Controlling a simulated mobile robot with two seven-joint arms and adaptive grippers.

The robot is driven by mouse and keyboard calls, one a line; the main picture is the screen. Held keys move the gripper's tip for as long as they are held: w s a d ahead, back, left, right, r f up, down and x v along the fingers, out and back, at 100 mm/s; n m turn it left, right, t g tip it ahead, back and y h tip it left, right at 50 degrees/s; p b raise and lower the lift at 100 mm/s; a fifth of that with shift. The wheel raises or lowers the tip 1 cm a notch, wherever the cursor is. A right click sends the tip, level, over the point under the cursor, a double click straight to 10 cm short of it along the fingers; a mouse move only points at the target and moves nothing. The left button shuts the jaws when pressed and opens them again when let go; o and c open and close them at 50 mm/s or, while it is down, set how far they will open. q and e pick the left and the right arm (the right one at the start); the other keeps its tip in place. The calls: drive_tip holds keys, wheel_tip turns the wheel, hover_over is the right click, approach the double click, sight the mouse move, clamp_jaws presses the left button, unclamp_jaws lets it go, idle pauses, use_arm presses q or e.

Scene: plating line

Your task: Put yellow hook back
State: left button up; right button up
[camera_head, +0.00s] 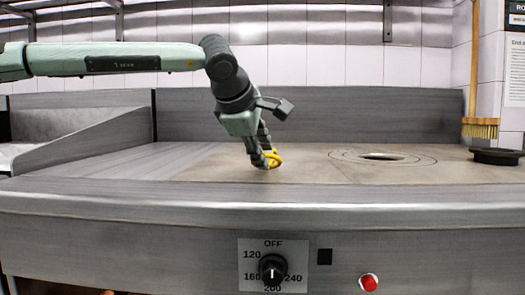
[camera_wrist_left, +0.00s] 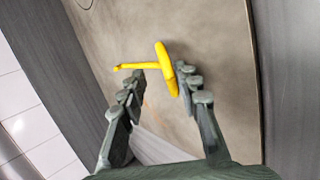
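The yellow hook (camera_head: 273,158) lies on the flat steel cooking surface, near the middle of the head view. In the left wrist view the yellow hook (camera_wrist_left: 167,68) shows a thin bent shaft to the left and a thicker bar at the fingertips. My left gripper (camera_head: 264,161) points down at it from above. In the left wrist view the fingers of my left gripper (camera_wrist_left: 160,74) are apart, with the hook at their tips; the bar is close to the right finger. Whether they touch is unclear. My right gripper is out of view.
The griddle surface (camera_head: 215,170) has a round opening (camera_head: 383,156) to the right, with a dark round lid (camera_head: 496,156) beyond it. A brush (camera_head: 480,128) hangs at the right wall. A dial (camera_head: 272,270) and red button (camera_head: 369,282) are on the front panel.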

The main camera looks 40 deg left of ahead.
use_arm(q)
drive_tip(key=v, duration=1.2)
idle(0.6)
